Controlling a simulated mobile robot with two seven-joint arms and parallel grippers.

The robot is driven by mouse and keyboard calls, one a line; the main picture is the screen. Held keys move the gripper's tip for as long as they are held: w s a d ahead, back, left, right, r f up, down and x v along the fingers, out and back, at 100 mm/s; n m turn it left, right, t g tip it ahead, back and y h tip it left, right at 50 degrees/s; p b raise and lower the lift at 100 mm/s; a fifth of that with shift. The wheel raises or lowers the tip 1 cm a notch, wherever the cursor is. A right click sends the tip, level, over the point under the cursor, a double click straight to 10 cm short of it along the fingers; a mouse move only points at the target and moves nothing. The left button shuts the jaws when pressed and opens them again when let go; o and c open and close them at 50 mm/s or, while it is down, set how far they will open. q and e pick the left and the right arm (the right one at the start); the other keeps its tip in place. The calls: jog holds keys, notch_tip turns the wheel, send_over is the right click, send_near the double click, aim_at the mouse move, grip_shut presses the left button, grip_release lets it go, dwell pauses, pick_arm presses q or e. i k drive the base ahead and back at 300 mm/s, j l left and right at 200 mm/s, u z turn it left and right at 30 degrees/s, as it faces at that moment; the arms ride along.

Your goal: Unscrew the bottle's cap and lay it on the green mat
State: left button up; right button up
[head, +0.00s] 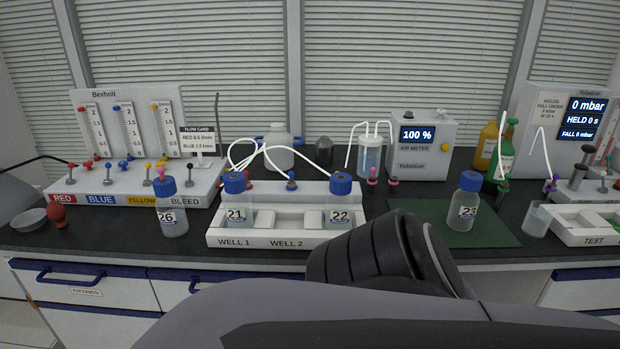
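Several clear bottles with blue caps stand on the dark bench. Bottle 23 (463,212) stands on the green mat (418,212), with its blue cap (470,181) on top. Bottle 21 (237,211) and bottle 22 (340,213) sit in the white two-well rack (287,241), both capped. Bottle 26 (172,221) stands capped on the bench left of the rack. No loose cap shows on the visible part of the mat. Neither gripper shows; a grey and black arm part of mine fills the lower middle and covers the bench front.
A white valve panel (125,120) with coloured knobs stands at the left. An air meter (424,150) reading 100 % stands behind the mat. White tubes arch behind the rack. A beaker (537,220) and a white TEST tray (590,238) are right of the mat.

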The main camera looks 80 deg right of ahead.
aim_at(464, 204)
jog(key=z, duration=3.5)
jog(key=i+l+u, duration=0.2)
jog(key=l, duration=0.15)
jog(key=i+l+u, duration=0.2)
jog(key=l, duration=0.15)
jog(key=k+j, duration=0.05)
